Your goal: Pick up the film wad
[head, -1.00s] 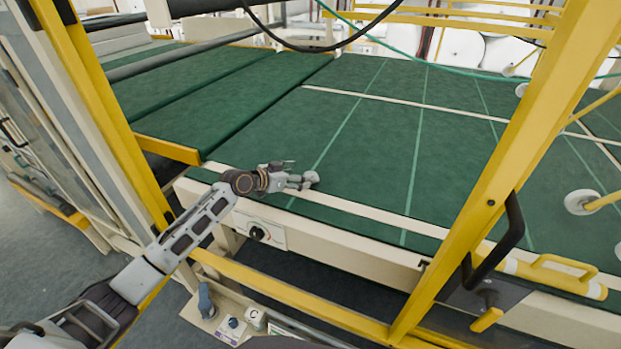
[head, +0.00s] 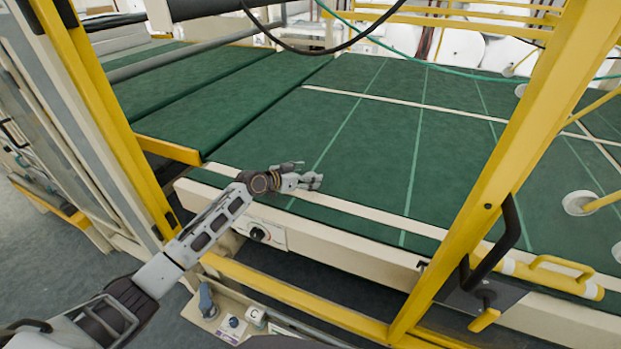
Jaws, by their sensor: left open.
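A small pale grey lump, which looks like the film wad (head: 314,180), lies on the green belt table (head: 380,150) near its cream front edge. My left gripper (head: 304,173) reaches in over the front edge and is open. Its fingers are at the left side of the lump, one above and one below in the picture. The lump partly blends with the fingers, so I cannot tell whether they touch it. My right gripper is not in view.
A yellow post (head: 490,180) with a black handle stands to the right of my left arm. A yellow rail (head: 290,299) runs low along the front. A dark cable (head: 325,48) hangs above the far side. The belt beyond the gripper is clear.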

